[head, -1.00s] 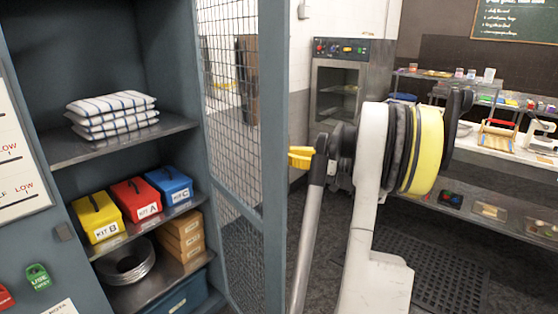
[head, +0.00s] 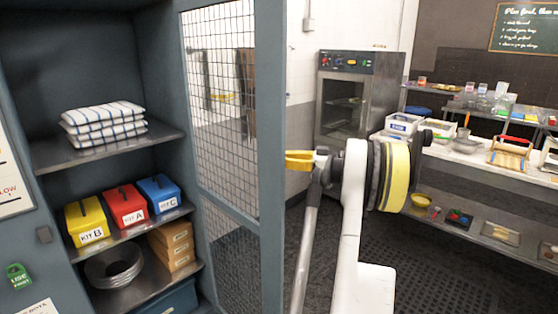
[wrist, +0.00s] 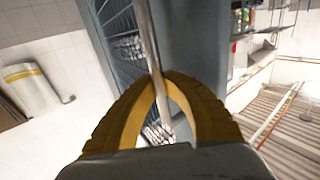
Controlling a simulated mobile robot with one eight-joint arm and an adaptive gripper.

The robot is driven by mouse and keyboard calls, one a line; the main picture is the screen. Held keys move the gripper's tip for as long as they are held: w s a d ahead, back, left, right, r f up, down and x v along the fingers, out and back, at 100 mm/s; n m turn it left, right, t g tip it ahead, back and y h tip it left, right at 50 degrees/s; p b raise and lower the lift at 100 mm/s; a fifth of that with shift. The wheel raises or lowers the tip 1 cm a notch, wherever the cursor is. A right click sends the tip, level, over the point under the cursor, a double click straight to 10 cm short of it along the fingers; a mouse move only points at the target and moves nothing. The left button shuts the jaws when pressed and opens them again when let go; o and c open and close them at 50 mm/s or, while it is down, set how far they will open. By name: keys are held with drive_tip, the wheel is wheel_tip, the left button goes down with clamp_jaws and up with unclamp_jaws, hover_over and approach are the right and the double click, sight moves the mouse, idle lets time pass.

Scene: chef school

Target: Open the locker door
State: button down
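The locker door (head: 272,180), a blue-grey frame with wire mesh, stands swung open at the right side of the locker in the head view. My gripper (head: 298,160), with yellow fingers, is at the door's free edge, on its outer side; its tips are partly hidden by the frame. In the wrist view the fingers (wrist: 167,76) close together on a pale bar, seemingly the door handle (wrist: 145,30), which runs between the tips. The mesh shows beyond it.
The locker shelves (head: 110,150) hold striped towels (head: 103,122), yellow, red and blue kit boxes (head: 127,205), cardboard boxes and a coil. An oven cabinet (head: 352,100) and a laden counter (head: 470,165) stand behind at right. Dark floor lies between.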

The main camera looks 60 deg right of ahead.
drive_tip(key=shift+s+f, duration=0.1)
drive_tip(key=shift+s, duration=0.05)
drive_tip(key=c, duration=1.8)
unclamp_jaws()
drive_tip(key=o, duration=0.4)
drive_tip(key=shift+s+d, duration=0.1)
drive_tip(key=shift+s, duration=0.35)
drive_tip(key=v, duration=1.1)
drive_tip(key=shift+s+d, duration=0.15)
drive_tip(key=shift+s, duration=0.05)
